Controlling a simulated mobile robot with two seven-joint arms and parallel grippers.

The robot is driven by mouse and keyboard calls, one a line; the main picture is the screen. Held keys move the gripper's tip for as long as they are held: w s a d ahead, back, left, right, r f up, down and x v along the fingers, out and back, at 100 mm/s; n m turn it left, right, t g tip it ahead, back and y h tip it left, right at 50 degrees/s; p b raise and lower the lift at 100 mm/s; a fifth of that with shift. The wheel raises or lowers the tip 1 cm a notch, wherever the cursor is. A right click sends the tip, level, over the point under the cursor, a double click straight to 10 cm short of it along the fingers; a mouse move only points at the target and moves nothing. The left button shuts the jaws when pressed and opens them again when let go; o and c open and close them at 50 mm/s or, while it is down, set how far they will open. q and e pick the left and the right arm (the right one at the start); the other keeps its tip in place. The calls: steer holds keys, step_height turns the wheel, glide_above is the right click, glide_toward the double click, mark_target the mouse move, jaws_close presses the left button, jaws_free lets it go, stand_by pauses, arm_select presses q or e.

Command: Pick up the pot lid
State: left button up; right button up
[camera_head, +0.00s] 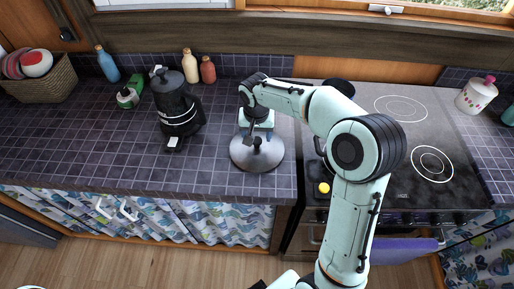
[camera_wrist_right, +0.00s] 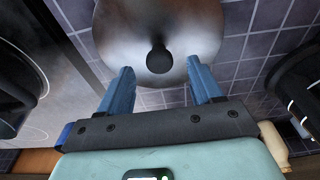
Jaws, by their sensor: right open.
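The pot lid (camera_head: 247,157) is a round grey metal disc with a black knob (camera_head: 257,143), lying on the dark tiled counter left of the stove. My right gripper (camera_head: 253,134) is above the lid, pointing down near its knob. In the right wrist view the lid (camera_wrist_right: 190,32) fills the top middle, and the knob (camera_wrist_right: 159,57) shows just ahead of the fingertips. The two blue fingers of my right gripper (camera_wrist_right: 161,82) are spread apart with nothing between them. My left gripper does not show in the head view.
A black kettle-like appliance (camera_head: 174,104) stands left of the lid. Bottles (camera_head: 191,66) and a basket (camera_head: 45,85) stand along the back. The stove (camera_head: 400,150) is to the right, partly behind my right arm. Counter space between appliance and lid is clear.

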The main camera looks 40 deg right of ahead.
mark_target(257, 140)
steer(key=f, duration=0.4)
steer(key=shift+w+d, duration=0.2)
steer(key=shift+r, duration=0.1)
jaws_close()
